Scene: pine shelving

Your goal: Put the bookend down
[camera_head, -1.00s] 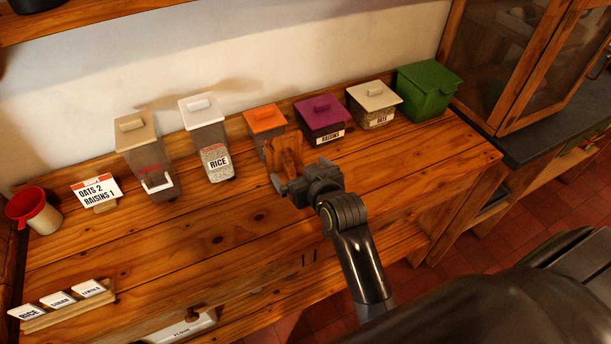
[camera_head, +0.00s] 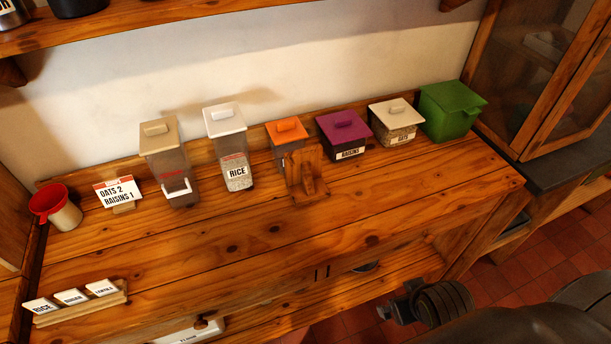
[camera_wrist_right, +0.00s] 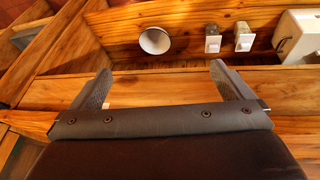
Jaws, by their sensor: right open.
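The wooden bookend (camera_head: 306,174) stands upright on the pine shelf top, in front of the orange-lidded container (camera_head: 287,137) and a little left of the purple-lidded raisins container (camera_head: 343,135). Nothing is holding it. My right gripper (camera_head: 397,302) is low in front of the shelf's front edge, well away from the bookend. In the right wrist view my right gripper (camera_wrist_right: 160,85) has its two fingers wide apart with nothing between them. The bookend does not show clearly in that view. My left gripper is not in view.
Along the back stand the rice container (camera_head: 231,150), a tan-lidded container (camera_head: 168,165), an oats container (camera_head: 396,122) and a green bin (camera_head: 450,110). The front middle is clear.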

